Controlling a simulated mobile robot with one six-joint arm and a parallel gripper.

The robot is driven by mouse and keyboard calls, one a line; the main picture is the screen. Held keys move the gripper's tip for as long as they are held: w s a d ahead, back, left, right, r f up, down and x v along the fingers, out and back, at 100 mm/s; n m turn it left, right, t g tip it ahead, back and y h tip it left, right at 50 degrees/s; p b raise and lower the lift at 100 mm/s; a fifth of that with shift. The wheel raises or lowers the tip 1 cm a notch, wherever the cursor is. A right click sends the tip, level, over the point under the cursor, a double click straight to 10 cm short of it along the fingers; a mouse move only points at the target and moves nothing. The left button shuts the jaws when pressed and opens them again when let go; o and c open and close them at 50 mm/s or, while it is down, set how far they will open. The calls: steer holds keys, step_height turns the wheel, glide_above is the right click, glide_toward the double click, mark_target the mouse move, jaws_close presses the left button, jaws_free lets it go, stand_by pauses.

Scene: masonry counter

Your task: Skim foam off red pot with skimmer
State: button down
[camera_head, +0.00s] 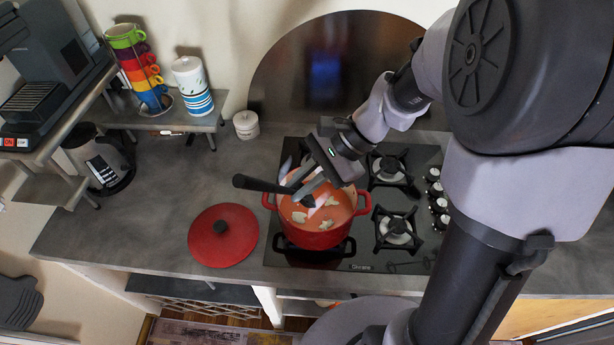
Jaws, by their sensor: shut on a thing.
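The red pot (318,238) stands on the left front burner of the black stove, lid off. Orange liquid (337,212) fills it, with several pale foam patches (326,225) on the surface. My gripper (301,180) is above the pot's back left rim, shut on the skimmer. The skimmer's black handle (262,184) sticks out to the left of the fingers. A dark part of the skimmer (307,201) shows over the liquid inside the pot's outline. I cannot tell whether it touches the liquid.
The red lid (222,236) lies on the counter left of the stove. A white jar (246,124) stands behind. The counter (165,205) left of the lid is clear.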

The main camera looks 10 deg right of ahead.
steer(key=w+d+f+b, duration=0.2)
steer(key=f+b, duration=0.2)
steer(key=f, duration=0.2)
steer(key=w+d+f+b, duration=0.2)
steer(key=f+b, duration=0.1)
steer(key=f, duration=0.3)
steer(key=shift+w+d+f+b, duration=0.15)
steer(key=shift+d+f+b, duration=0.1)
steer(key=shift+d+b, duration=0.15)
